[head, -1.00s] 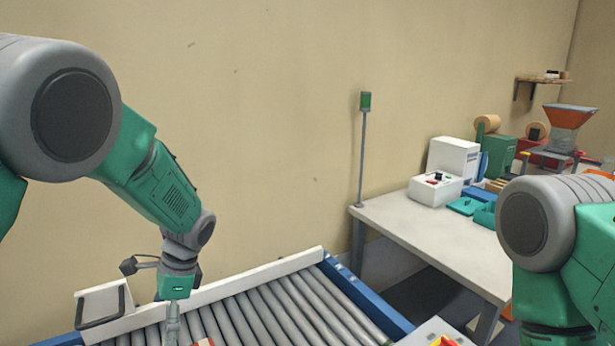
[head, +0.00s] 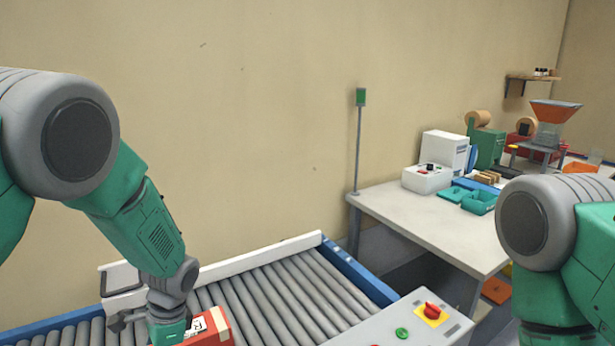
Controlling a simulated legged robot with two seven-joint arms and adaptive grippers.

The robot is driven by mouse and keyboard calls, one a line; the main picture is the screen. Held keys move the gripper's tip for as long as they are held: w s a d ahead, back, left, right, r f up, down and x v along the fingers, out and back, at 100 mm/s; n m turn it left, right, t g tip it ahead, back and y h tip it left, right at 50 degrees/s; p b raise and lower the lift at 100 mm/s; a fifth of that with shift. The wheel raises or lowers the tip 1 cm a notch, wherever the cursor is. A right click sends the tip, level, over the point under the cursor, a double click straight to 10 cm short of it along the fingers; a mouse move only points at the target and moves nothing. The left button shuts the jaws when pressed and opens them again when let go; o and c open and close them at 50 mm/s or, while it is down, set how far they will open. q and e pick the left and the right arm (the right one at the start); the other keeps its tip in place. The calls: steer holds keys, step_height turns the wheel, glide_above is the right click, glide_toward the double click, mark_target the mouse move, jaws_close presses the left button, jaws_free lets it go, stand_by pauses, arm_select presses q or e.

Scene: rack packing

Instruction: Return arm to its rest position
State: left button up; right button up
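My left arm comes in from the left and reaches down over the roller conveyor (head: 265,300). Its wrist is low at the bottom of the head view, and the fingertips are cut off or hidden, so their opening does not show. A red and white box (head: 215,325) with a printed label sits right beside the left wrist, partly hidden by it. I cannot tell whether the gripper touches it. My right arm shows only its upper part at the right edge; its gripper is out of view.
A control panel (head: 395,325) with a red knob and green button stands at the conveyor's right end. A white-grey table (head: 425,225) behind it holds a white device (head: 427,179), teal bins (head: 478,202) and a green machine (head: 487,147). A thin pole (head: 358,145) rises at its corner.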

arm_select(q)
steer(key=s+f+n+h, duration=0.1)
steer(key=s+f+n, duration=0.2)
steer(key=s+f, duration=0.4)
steer(key=s+f+n+h, duration=0.1)
steer(key=s+f+n, duration=0.1)
steer(key=s+f, duration=0.5)
steer(key=s+a+r+n+t+h, duration=0.1)
steer(key=s+n, duration=0.2)
steer(key=s, duration=0.6)
steer(key=s+r+n+t, duration=0.1)
steer(key=s+r+n, duration=0.15)
steer(key=s, duration=0.65)
steer(key=w+d+f+b, duration=0.1)
steer(key=w+f+b, duration=0.2)
steer(key=f+b, duration=0.7)
steer(key=shift+w+f+m+t, duration=0.2)
steer(key=shift+f+m+t, duration=0.1)
steer(key=shift+m, duration=0.15)
